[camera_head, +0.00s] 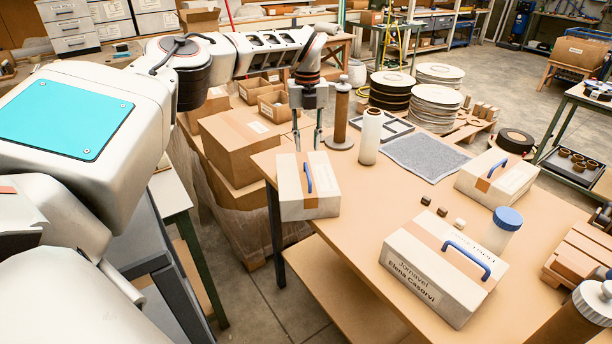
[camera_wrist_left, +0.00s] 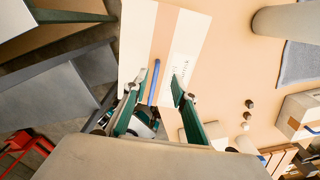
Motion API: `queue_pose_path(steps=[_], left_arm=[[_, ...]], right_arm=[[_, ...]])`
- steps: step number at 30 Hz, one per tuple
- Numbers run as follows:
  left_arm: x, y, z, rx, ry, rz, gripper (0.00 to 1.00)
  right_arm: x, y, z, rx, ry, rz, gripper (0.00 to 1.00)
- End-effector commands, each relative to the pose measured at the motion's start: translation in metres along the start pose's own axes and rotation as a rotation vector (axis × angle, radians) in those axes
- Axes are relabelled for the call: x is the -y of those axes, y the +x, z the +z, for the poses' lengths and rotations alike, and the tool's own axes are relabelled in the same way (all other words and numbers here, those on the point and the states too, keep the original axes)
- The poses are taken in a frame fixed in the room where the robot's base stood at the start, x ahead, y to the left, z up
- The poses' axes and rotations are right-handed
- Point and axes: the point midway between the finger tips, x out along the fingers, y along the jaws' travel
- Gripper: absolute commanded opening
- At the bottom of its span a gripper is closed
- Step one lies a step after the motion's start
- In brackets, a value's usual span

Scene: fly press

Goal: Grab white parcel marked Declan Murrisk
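Three white parcels with brown tape and blue handles lie on the table. The left parcel (camera_head: 292,198) is at the table's left edge; its lettering does not show clearly in the head view. The front parcel (camera_head: 430,275) reads "Jarnavel Elena Casorvi". The back right parcel (camera_head: 497,178) has lettering too small to read. My left gripper (camera_head: 307,142) is open and points down above the left parcel's blue handle (camera_head: 308,178). In the left wrist view the handle (camera_wrist_left: 155,84) shows between the open fingers, beside small lettering I cannot read. My right gripper is not in view.
A white roll (camera_head: 371,137) and a brown post (camera_head: 342,115) stand close behind the left parcel. A grey mat (camera_head: 425,156), a blue-lidded jar (camera_head: 502,229) and small cubes (camera_head: 442,211) are also on the table. Cardboard boxes (camera_head: 238,145) are stacked left of it.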

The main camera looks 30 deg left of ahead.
Motion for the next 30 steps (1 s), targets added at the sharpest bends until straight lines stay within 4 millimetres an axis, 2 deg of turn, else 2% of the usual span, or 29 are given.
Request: queue_pose_path(steps=[11,20,29,30], left_arm=[[-0.002,0.034,-0.002,-0.002,0.001,0.001,0.27],[-0.006,0.073,-0.005,-0.002,0.0,0.0,0.27],[-0.005,0.078,-0.005,0.0,0.0,-0.001,0.27],[-0.005,0.078,-0.005,0.0,0.0,-0.001,0.19]], right_arm=[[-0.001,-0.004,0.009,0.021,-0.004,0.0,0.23],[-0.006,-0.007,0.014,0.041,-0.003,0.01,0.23],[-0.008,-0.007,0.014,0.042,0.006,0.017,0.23],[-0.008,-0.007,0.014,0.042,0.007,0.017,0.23]])
